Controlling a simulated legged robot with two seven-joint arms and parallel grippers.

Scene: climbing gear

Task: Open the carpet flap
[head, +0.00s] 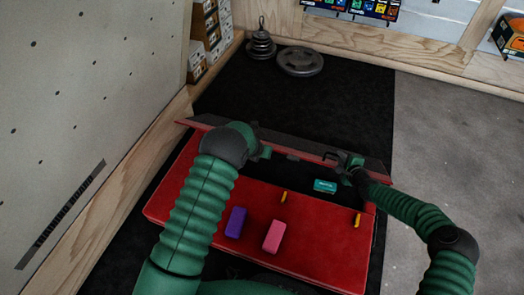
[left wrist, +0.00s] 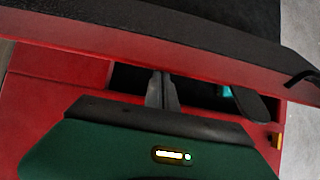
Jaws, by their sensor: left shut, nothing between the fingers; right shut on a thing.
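The carpet flap (head: 290,143) is a long strip with a dark grey top and a red edge, along the back of a red padded mat (head: 300,236). It stands raised, with a dark gap in front of it. My right gripper (head: 338,158) is shut on the flap's edge at the right. My left gripper (head: 264,153) is shut and empty near the flap's middle. In the left wrist view, the flap (left wrist: 180,57) crosses the top and my left fingertips (left wrist: 162,82) are at the gap, below its red edge. Whether they touch it I cannot tell.
A teal block (head: 325,186) lies at the gap. A purple block (head: 236,222), a pink block (head: 274,236) and two small yellow pieces (head: 357,220) are on the red mat. Weight plates (head: 300,61) lie behind on the black floor. A climbing wall (head: 80,110) stands left.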

